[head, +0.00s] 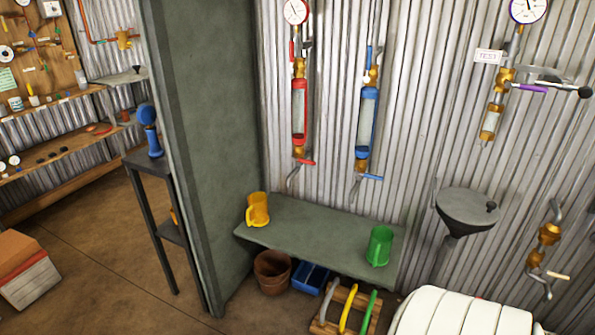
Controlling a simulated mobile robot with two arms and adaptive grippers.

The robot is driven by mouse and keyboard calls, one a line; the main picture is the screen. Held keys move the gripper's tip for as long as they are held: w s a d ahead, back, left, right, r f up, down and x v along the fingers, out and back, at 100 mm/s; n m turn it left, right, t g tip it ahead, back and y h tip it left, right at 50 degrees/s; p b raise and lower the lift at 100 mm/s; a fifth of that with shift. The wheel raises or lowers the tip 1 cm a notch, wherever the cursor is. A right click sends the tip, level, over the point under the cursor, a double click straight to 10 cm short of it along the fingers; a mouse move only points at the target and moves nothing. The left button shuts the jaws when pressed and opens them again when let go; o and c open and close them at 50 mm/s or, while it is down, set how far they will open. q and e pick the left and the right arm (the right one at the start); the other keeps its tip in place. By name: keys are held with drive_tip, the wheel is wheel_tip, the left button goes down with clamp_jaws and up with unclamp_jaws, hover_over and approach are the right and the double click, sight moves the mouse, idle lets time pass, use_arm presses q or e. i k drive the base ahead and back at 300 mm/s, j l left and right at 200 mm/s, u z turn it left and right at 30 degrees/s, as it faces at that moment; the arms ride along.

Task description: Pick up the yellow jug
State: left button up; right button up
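The yellow jug (258,209) stands upright on the left end of a grey-green shelf (320,238), close to the green partition. Its handle is on its lower left side. Neither of my grippers is in view. No gripper touches the jug.
A green jug (380,246) stands at the shelf's right end. Under the shelf are a brown pot (272,272), a blue bin (309,278) and a wooden rack (345,308) with coloured handles. A green partition (205,150) rises left of the shelf. A funnel (467,209) stands right. The shelf's middle is clear.

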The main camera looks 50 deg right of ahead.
sight(258, 214)
drive_tip(key=z, duration=1.35)
drive_tip(key=i, duration=0.25)
drive_tip(key=l+u, duration=0.05)
